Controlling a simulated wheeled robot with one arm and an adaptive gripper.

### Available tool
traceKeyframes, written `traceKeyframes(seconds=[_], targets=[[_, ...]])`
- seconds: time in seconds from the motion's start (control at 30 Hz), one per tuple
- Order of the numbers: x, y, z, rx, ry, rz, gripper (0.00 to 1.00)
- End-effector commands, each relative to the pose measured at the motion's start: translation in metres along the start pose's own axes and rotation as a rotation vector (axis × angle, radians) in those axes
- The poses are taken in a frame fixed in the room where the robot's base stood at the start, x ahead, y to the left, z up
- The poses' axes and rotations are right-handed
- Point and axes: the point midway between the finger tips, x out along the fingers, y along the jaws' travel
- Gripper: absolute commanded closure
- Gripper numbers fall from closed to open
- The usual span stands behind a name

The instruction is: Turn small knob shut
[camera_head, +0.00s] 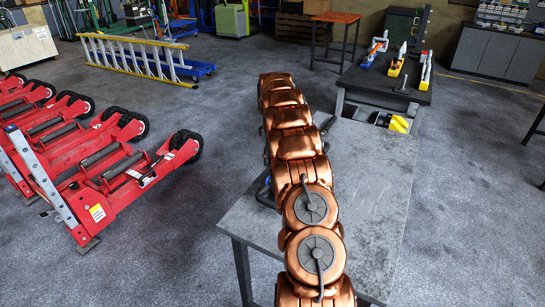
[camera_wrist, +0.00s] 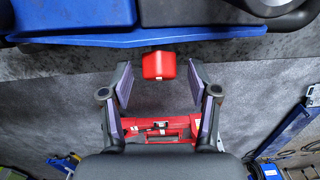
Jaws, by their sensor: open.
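A small red block-shaped part (camera_wrist: 158,66), likely the knob, shows in the wrist view just below the edge of a blue body (camera_wrist: 170,38) with dark parts on it, likely the trolley jack. My gripper (camera_wrist: 158,80) is open, with one finger on each side of the red part and a visible gap to both. Whether the part lies at fingertip depth I cannot tell. In the head view my copper arm hides the gripper and the knob. Only bits of blue (camera_head: 264,190) show beside the arm above the grey table (camera_head: 372,190).
Red wheeled machines (camera_head: 105,165) stand on the floor at left; a red one (camera_wrist: 160,128) also shows in the wrist view. A black-topped table (camera_head: 385,84) with tools is behind. Floor right of the table is clear.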

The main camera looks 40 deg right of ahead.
Motion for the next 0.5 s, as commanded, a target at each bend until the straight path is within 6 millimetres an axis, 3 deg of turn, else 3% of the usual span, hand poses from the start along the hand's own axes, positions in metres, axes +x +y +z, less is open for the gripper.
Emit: traceKeyframes(seconds=[0.27,0.5], targets=[[-0.007,0.000,-0.001,-0.001,0.002,0.002,0.39],[-0.044,0.001,-0.002,-0.001,0.006,0.006,0.39]])
